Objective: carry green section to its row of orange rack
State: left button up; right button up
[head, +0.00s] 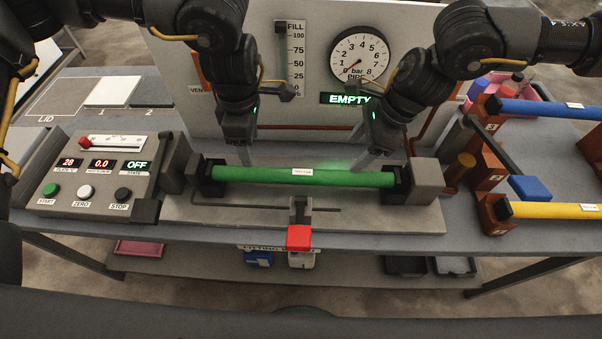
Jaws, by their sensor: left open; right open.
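The green section (262,176), a green tube with a small white label, lies level in the grey fixture (420,215), its ends in dark holders. My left gripper (246,160) is open at the tube's left half, fingers pointing down. My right gripper (362,162) is open at the tube's right half, just behind or over it. I cannot tell whether the fingers touch the tube. The orange rack (490,179) stands at the right; a blue tube (545,110) lies in its far part and a yellow tube (550,210) in its near part.
A control box (95,180) with displays and buttons stands left. A panel behind has a gauge (359,57) and a lit EMPTY sign (347,98). A red-tipped lever (299,237) sticks out in front.

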aim_at(336, 173)
pick_arm(q)
jog(key=shift+s+d+f, duration=0.15)
jog(key=shift+s+f, duration=0.05)
jog(key=shift+f, duration=0.3)
pick_arm(e)
jog(key=shift+s+a+f, duration=0.1)
jog(key=shift+s+f, duration=0.1)
jog(key=shift+f, duration=0.25)
pick_arm(q)
notch_tip(336, 173, down, 10)
jog(key=shift+w+r, duration=0.1)
jog(key=shift+r, duration=0.05)
pick_arm(e)
jog(key=x, duration=0.9)
jog(key=shift+w+a+f, duration=0.15)
jog(key=shift+f, duration=0.2)
pick_arm(q)
jog(key=shift+c, duration=0.4)
pick_arm(e)
jog(key=shift+c, duration=0.4)
pick_arm(q)
grip_shut()
pick_arm(e)
grip_shut()
jog(key=shift+r, duration=0.1)
